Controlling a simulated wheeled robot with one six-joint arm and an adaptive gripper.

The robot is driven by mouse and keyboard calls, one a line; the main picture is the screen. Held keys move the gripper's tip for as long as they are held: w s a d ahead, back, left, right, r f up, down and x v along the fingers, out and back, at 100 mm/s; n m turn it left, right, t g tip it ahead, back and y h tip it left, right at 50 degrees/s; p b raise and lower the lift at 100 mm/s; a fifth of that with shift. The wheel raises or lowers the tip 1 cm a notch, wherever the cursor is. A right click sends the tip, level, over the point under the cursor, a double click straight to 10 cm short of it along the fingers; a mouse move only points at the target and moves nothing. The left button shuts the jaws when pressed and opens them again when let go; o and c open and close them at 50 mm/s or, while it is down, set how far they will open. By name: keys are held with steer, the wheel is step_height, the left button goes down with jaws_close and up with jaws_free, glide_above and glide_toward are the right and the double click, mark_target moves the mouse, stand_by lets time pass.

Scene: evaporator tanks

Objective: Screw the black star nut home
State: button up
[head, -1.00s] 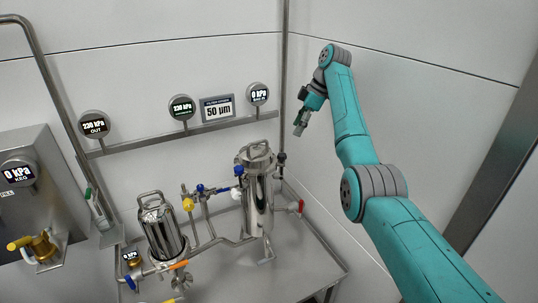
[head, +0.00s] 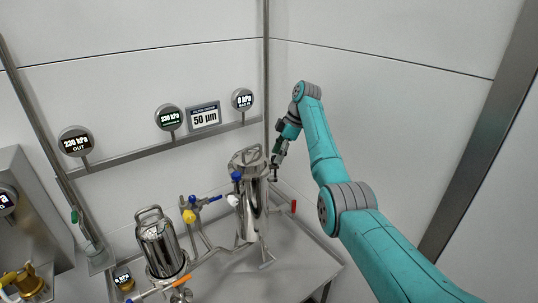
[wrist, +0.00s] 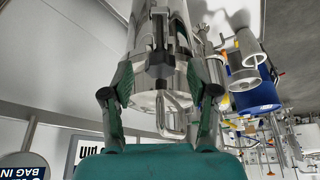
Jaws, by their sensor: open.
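The black star nut (wrist: 158,62) appears in the wrist view as a dark knob at the rim of the tall steel filter vessel (head: 252,208). My gripper (wrist: 158,78) is open, with one finger on each side of the dark knob and a gap on both sides. In the head view my gripper (head: 275,168) is at the upper right side of the vessel, by its lid. There the fingers hide most of the nut. The vessel's lid handle (wrist: 172,118) shows between the fingers in the wrist view.
A smaller steel vessel (head: 160,246) with a handle stands to the left. Blue, yellow and white valve handles (head: 190,210) sit between the vessels. A red handle (head: 294,207) is at the right. A vertical pipe (head: 267,80) runs behind. The right wall side is clear.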

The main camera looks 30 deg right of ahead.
steer(key=shift+a+f, duration=0.1)
jaws_close()
stand_by(0.4)
steer(key=m, duration=0.3)
steer(key=m+t+h, duration=0.1)
steer(key=m, duration=0.1)
steer(key=shift+s+a+m+t, duration=0.1)
steer(key=shift+s+m+t, duration=0.05)
steer(key=shift+m+t, duration=0.2)
steer(key=m+h, duration=0.1)
steer(key=m, duration=0.1)
steer(key=m+h, duration=0.1)
steer(key=m, duration=0.2)
steer(key=shift+a+m+t, duration=0.2)
steer(key=shift+m+t, duration=0.05)
steer(key=shift+t, duration=0.1)
steer(key=m+h, duration=0.1)
steer(key=m, duration=0.1)
steer(key=m+h, duration=0.1)
steer(key=m, duration=0.2)
steer(key=shift+a+h, duration=0.2)
steer(key=shift+h, duration=0.1)
steer(key=m, duration=0.2)
steer(key=m+g+h, duration=0.1)
steer(key=m, duration=0.2)
steer(key=shift+a+g, duration=0.15)
steer(key=shift+g, duration=0.15)
steer(key=shift+m+h, duration=0.3)
steer(key=shift+m, duration=0.1)
